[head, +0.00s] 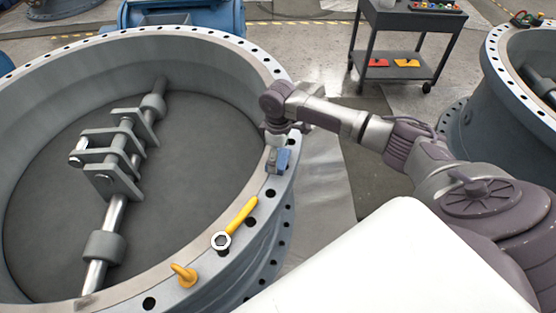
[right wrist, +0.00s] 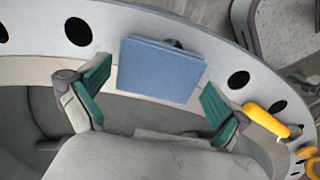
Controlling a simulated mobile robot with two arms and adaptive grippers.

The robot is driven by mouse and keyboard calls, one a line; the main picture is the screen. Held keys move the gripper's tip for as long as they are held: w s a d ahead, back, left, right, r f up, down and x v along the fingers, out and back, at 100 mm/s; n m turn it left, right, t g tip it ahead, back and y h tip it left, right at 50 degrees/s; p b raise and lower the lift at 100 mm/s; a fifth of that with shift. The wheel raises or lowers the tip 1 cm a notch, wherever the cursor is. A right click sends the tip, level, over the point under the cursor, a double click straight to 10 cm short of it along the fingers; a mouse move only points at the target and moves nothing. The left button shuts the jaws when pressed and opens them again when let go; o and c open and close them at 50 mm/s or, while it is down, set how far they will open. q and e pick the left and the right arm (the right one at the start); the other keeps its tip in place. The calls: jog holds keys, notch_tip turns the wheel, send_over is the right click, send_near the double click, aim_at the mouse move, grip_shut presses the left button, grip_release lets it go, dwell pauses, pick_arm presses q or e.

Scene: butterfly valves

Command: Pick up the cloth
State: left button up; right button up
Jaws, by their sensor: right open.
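The cloth (head: 278,161) is a small blue folded square lying on the bolt-hole rim of the large grey valve (head: 262,213). In the right wrist view the cloth (right wrist: 160,68) lies flat over part of a bolt hole. My right gripper (head: 277,146) is just above the rim at the cloth. In the right wrist view, my right gripper (right wrist: 153,90) is open, with one green-padded finger on each side of the cloth and no grip on it. My left gripper is not in view.
A yellow-handled ring tool (head: 240,216) and a yellow eyebolt (head: 184,275) sit on the rim nearer the front. The valve's open bore holds a shaft with brackets (head: 112,165). A dark cart (head: 405,45) stands behind; another valve (head: 490,110) is at right.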

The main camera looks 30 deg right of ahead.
aim_at(280, 159)
jog(key=c, duration=0.8)
jog(key=shift+o, duration=0.2)
jog(key=shift+r, duration=0.55)
jog(key=r, duration=0.3)
jog(key=shift+s+r, duration=0.25)
jog(key=shift+s, duration=0.15)
jog(key=s+r+p, duration=0.1)
jog(key=s+r, duration=0.5)
jog(key=s, duration=0.4)
jog(key=shift+s+d+r, duration=0.2)
jog(key=shift+s+d, duration=0.15)
jog(key=shift+s, duration=0.05)
